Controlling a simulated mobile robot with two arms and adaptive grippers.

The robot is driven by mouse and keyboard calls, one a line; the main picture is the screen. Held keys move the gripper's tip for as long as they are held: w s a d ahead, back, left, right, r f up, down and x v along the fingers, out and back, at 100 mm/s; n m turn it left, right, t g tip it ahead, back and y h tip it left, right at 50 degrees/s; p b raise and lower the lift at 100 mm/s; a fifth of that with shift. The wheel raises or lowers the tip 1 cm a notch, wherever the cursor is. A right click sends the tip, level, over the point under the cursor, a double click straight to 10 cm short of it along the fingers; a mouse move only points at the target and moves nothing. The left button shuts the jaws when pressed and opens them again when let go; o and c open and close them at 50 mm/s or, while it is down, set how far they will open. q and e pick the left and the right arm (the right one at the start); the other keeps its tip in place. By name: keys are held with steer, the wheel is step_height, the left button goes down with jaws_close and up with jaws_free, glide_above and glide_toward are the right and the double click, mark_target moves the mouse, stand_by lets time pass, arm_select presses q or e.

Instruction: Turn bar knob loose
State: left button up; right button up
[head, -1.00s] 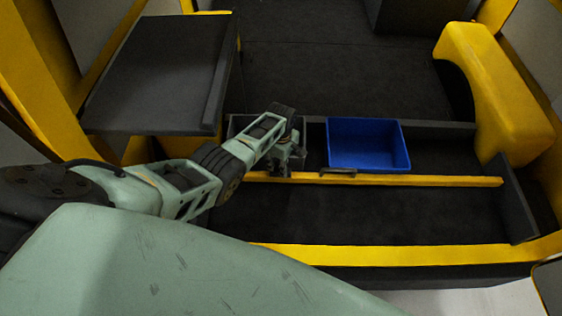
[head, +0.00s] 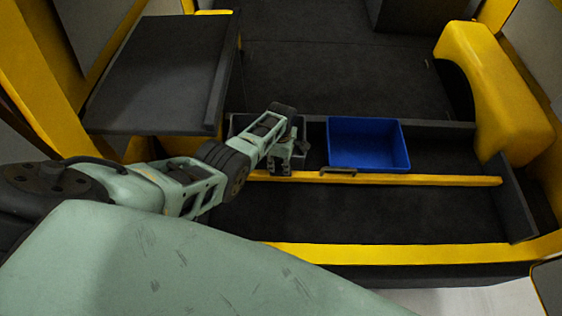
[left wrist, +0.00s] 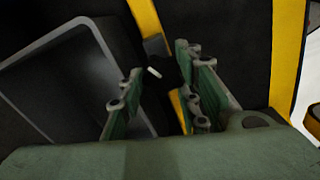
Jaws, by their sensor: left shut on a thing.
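The yellow bar (head: 420,180) runs across the dark tray area. My left gripper (head: 282,168) is at the bar's left end, pointing down, and covers the knob there in the head view. In the left wrist view, the dark knob (left wrist: 160,66), with a small white mark, shows between the green fingers of the left gripper (left wrist: 160,88). The gripper is shut on the knob; the exact contact is dark and hard to see. My right gripper is not in view.
A blue bin (head: 368,144) stands behind the bar, right of the gripper. A grey bin (head: 240,124) is partly hidden behind my left arm. A small dark handle (head: 338,171) sits on the bar. A dark raised panel (head: 160,75) stands at the left.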

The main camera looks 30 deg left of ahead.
mark_target(282, 164)
arm_select(q)
steer(key=o, duration=0.9)
steer(key=shift+w+d+r, duration=0.1)
steer(key=shift+w+r, duration=0.05)
steer(key=shift+w, duration=0.1)
steer(key=shift+o, duration=0.8)
steer(key=shift+s, duration=0.1)
step_height(282, 164, up, 12)
